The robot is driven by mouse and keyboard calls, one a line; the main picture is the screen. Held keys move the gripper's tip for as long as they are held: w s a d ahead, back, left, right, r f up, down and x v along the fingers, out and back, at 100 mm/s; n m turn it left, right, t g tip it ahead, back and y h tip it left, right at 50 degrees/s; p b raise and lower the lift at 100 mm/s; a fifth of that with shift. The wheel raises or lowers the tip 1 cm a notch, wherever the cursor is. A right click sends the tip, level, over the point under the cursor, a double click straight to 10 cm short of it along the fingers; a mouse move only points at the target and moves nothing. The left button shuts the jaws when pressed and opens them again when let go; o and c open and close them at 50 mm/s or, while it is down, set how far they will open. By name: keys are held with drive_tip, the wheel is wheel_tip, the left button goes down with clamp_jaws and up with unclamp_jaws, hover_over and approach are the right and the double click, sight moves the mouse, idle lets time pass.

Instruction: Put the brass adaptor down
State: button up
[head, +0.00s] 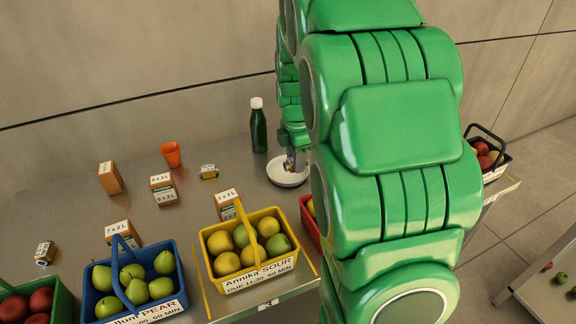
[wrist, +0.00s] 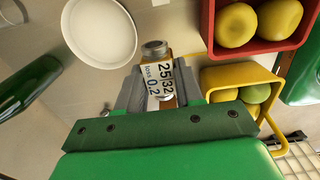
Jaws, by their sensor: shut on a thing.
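The brass adaptor (wrist: 167,80) shows in the wrist view, a short metal-ended piece with a white label reading 25/32, loss 0.2. My gripper (wrist: 157,92) is shut on it, with a finger on each side. A round white dish (wrist: 98,32) lies beyond the fingertips to the left in the wrist view and looks empty there. In the head view my gripper (head: 291,161) is at the white dish (head: 287,174), partly behind my arm. I cannot make out the adaptor clearly there, nor its height over the table.
A dark green bottle (head: 258,127) stands beside the dish. A small labelled piece (head: 209,171), orange cup (head: 171,154) and several cartons (head: 163,189) stand on the grey table (head: 225,150). Fruit baskets, including yellow (head: 206,262) and red (head: 307,222), line the front. Bare table lies between cup and bottle.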

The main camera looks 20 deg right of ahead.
drive_tip(key=w+f, duration=0.2)
drive_tip(key=w, duration=0.1)
drive_tip(key=w+d+f, duration=0.1)
drive_tip(key=w+f, duration=0.2)
drive_tip(key=w+d+f, duration=0.1)
drive_tip(key=w+f, duration=0.1)
drive_tip(key=w, duration=0.2)
drive_tip(key=shift+d+f, duration=0.2)
drive_tip(key=shift+f, duration=0.05)
drive_tip(key=shift+w+d+f, duration=0.15)
drive_tip(key=shift+w+f, duration=0.3)
drive_tip(key=shift+f, duration=1.65)
drive_tip(key=shift+f, duration=0.15)
drive_tip(key=o, duration=1.1)
wheel_tip(320, 180, up, 12)
drive_tip(key=shift+r, duration=0.15)
